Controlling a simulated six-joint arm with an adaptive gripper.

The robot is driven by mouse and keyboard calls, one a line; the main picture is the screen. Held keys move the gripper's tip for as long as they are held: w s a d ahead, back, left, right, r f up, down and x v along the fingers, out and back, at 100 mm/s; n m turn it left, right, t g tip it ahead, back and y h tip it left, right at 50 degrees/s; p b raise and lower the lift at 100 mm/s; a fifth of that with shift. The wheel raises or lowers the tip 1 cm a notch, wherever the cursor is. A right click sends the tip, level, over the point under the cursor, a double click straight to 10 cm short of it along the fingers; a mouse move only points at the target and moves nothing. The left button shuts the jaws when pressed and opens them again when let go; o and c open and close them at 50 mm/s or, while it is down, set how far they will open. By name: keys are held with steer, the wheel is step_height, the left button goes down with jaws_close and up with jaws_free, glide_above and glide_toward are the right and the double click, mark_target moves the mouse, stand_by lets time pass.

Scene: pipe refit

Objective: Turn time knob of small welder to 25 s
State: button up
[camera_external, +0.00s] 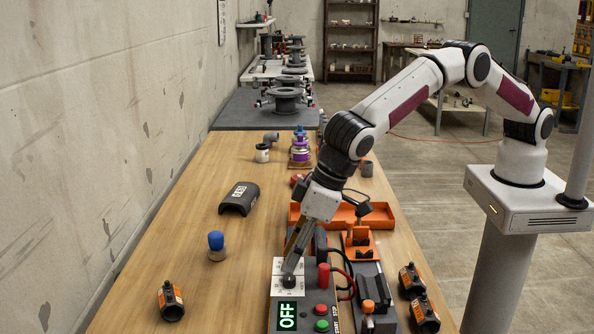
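The small welder (312,285) is a dark box at the front of the wooden table. A white dial plate with a black knob (289,282) is on its top. The dial markings are too small to read.
Red and black cables (347,287) loop at the welder's right. An orange tray (378,215) lies behind it. Black fittings with orange labels (171,300) lie left and right. A blue-topped jar (216,246) and a black half-shell (239,198) stand left. The table's left middle is mostly clear.

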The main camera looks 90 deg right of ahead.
steer(key=shift+n+y, duration=0.4)
steer(key=shift+n, duration=0.5)
steer(key=shift+d+n+g+y, duration=0.15)
steer(key=shift+n+g+y, duration=0.25)
steer(key=shift+n, duration=1.1)
steer(key=shift+w+d+n+y, duration=0.1)
steer(key=shift+n+y, duration=0.8)
steer(key=shift+n, duration=1.3)
steer(key=s+d+r+m, duration=0.1)
steer(key=s+d+r, duration=0.5)
steer(key=r, duration=0.5)
steer(key=s+d+r+m, duration=0.2)
steer(key=s+d+r, duration=0.4)
steer(key=d+r, duration=0.5)
steer(key=shift+s+d+r+h, duration=0.3)
steer(key=shift+r+h, duration=0.1)
steer(key=shift+r, duration=0.2)
steer(key=shift+a, duration=0.15)
